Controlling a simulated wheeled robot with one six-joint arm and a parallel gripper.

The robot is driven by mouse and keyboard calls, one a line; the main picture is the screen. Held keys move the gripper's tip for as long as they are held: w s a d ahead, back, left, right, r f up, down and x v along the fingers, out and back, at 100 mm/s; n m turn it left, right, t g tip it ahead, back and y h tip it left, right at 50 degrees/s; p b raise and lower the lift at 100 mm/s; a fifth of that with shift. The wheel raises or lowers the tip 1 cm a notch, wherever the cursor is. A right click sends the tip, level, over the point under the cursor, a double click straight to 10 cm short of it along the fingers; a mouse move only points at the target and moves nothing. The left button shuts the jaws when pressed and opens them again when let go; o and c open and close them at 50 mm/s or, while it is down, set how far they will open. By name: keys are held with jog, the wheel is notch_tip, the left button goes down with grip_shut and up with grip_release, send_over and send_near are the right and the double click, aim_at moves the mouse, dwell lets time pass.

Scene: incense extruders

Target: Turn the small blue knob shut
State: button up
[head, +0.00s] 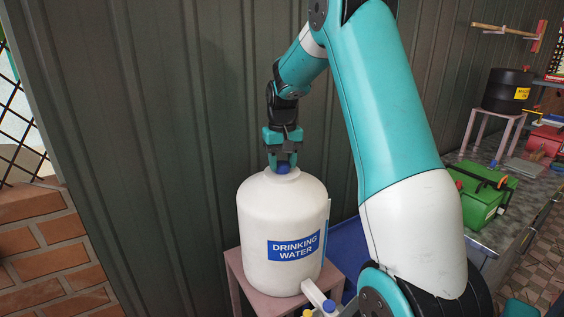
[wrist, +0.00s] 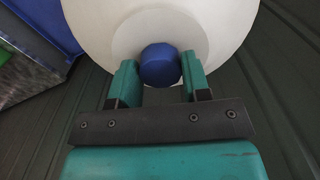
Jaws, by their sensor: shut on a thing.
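A white jug (head: 262,225) labelled "DRINKING WATER" stands upright on a pinkish stand (head: 236,276). A round blue cap (head: 284,169) sits on its neck; it also shows in the wrist view (wrist: 160,66). My gripper (head: 282,163) points down over the jug's top and is shut on this blue cap, with one finger on each side, as the wrist view (wrist: 160,80) shows. A smaller blue knob (head: 329,306) is on a white spout low at the jug's front right, apart from my gripper. Its turn position is unclear.
A dark corrugated wall (head: 170,130) is close behind the jug. A brick wall (head: 40,235) is at the left. A blue surface (head: 346,250) lies right of the stand. A green box (head: 480,192) stands on the bench at the right, with a black drum (head: 507,90) behind.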

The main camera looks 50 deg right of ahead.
aim_at(282, 164)
jog(key=shift+w+r, duration=0.1)
jog(key=o, duration=0.9)
notch_tip(282, 164, up, 17)
jog(key=b, duration=0.3)
jog(key=shift+r, duration=0.15)
